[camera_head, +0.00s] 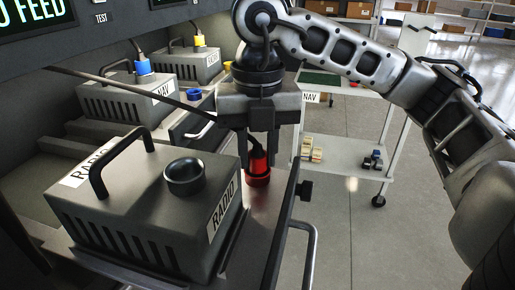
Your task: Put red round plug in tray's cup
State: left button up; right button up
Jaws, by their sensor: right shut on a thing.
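My right gripper (258,152) points down at the right of the RADIO box, its two fingers shut on the red round plug (258,161). A dark cable end shows at the plug's top. Directly below is the red cup (258,182) of the tray (255,224). The plug's lower end overlaps the cup in the picture; I cannot tell how deep it sits or whether it touches. The RADIO box (125,215) stands on the tray, with an empty black round socket (184,178) on top. My left gripper is not in view.
Behind are a NAV box with a blue plug (143,66) and another box with a yellow plug (198,40). A blue cup (194,94) is beside the NAV box. A black cable crosses above the boxes. A white cart (345,153) stands right, with open floor beyond.

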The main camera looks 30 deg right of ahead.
aim_at(257, 145)
jog(key=o, duration=1)
jog(key=shift+f, duration=0.1)
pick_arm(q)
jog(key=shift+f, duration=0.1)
pick_arm(e)
jog(key=shift+r+p, duration=0.3)
jog(key=shift+r, duration=0.3)
pick_arm(q)
jog(key=p, duration=0.1)
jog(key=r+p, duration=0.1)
jog(key=p, duration=0.1)
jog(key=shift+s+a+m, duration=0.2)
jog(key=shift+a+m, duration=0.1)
pick_arm(e)
notch_tip(257, 145, up, 11)
jog(key=shift+r, duration=0.1)
